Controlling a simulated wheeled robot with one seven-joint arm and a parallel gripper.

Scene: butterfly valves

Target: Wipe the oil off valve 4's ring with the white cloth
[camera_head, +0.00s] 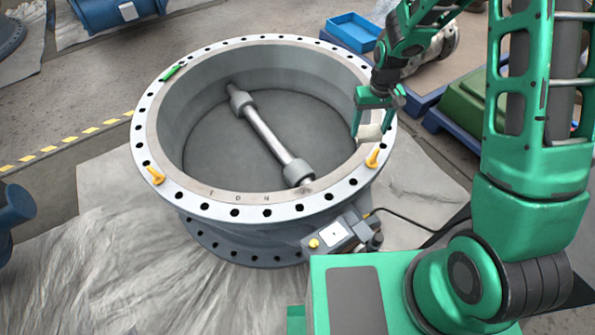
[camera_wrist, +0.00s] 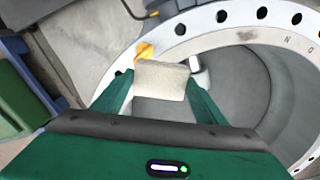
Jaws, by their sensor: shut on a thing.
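The valve's large round body (camera_head: 255,210) lies flat, with a pale bolted ring (camera_head: 290,200) around its top. A brownish smear (camera_wrist: 247,35) shows on the ring's inner band in the wrist view, near the stamped letters; in the head view it is faint. My gripper (camera_head: 372,122) is over the right side of the ring, shut on a folded white cloth (camera_head: 368,134). The cloth (camera_wrist: 161,80) sits between both fingers in the wrist view. It is apart from the smear; I cannot tell whether it touches the ring. The valve's number is not readable.
Orange clips stand on the ring at right (camera_head: 373,157) and left (camera_head: 154,174); a green marker (camera_head: 173,72) lies on it. A small box (camera_head: 333,234) with a cable sits at the valve's front right. A blue tray (camera_head: 353,31) and green crate (camera_head: 470,105) are behind.

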